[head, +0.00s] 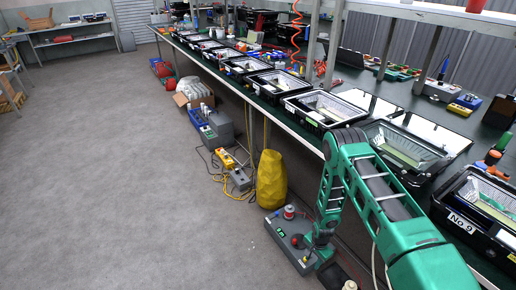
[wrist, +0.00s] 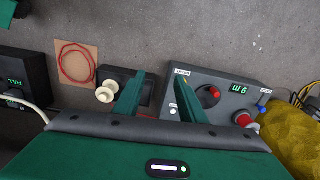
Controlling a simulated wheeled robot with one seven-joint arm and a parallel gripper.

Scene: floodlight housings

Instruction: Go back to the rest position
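My green arm (head: 390,195) reaches from the lower right, bends at a high elbow beside the bench and hangs down to the floor. My gripper (wrist: 160,88) points down in the wrist view, its two green fingers apart with nothing between them. A grey control box (wrist: 215,95) with a red knob, a lit display and a blue switch lies below, to the right of the fingers. The same box shows in the head view (head: 283,234) beside my wrist. The fingertips are hard to make out in the head view.
The long bench (head: 300,118) carries a row of black floodlight housings (head: 325,108) close to my arm. A yellow sack (head: 271,180), a grey machine (head: 215,128) and loose cables stand along its foot. A dark box with white knobs (wrist: 105,94) lies by the fingers. The left floor (head: 110,180) is clear.

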